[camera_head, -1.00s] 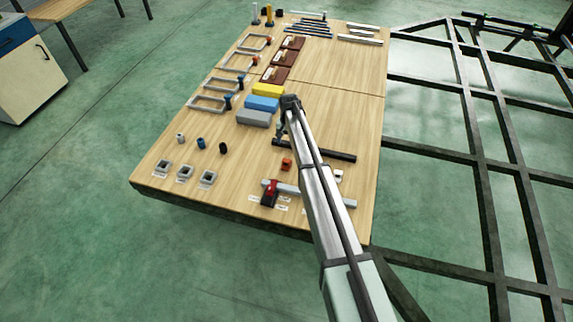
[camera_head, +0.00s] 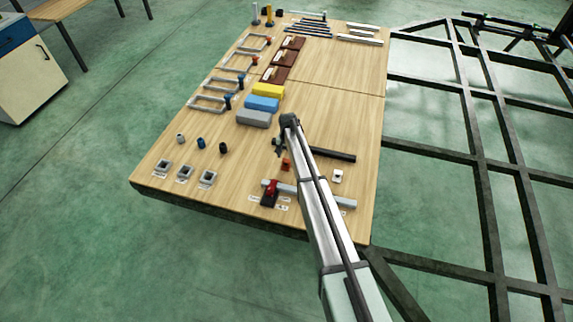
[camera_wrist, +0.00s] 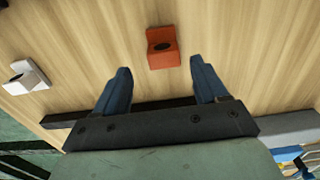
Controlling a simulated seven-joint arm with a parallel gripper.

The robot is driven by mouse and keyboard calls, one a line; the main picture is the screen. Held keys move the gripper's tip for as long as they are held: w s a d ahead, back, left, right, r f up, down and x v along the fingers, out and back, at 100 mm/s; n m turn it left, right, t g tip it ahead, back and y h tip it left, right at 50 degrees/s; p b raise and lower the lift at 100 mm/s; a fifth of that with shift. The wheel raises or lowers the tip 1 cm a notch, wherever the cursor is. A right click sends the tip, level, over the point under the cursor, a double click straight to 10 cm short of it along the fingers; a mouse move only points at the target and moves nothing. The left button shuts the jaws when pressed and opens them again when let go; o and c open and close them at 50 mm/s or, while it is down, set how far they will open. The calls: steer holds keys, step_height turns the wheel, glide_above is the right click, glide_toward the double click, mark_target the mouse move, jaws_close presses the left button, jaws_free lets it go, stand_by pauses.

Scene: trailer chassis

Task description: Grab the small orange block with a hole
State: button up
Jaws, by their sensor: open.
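The small orange block with a hole (camera_head: 286,165) lies on the wooden table. In the wrist view the orange block (camera_wrist: 162,47) has a dark round hole in its face and sits beyond the fingertips, roughly centred between them. My gripper (camera_wrist: 161,74) is open, its two blue fingers apart and nothing between them. In the head view my gripper (camera_head: 279,148) hangs over the table close to the block, on its far side. The wrist view shows the block clear of both fingers.
A small white block (camera_head: 337,176) lies right of the orange one. A black bar (camera_head: 332,154) lies beside my arm. A grey bar with a red-and-black clamp (camera_head: 269,194) lies nearer the front edge. Grey, blue and yellow blocks (camera_head: 262,104) stand farther back. Bare wood surrounds the orange block.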

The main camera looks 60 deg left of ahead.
mark_target(287, 160)
steer(key=f, duration=0.4)
steer(key=shift+s+a+f, duration=0.1)
steer(key=shift+s+f, duration=0.2)
steer(key=c, duration=1)
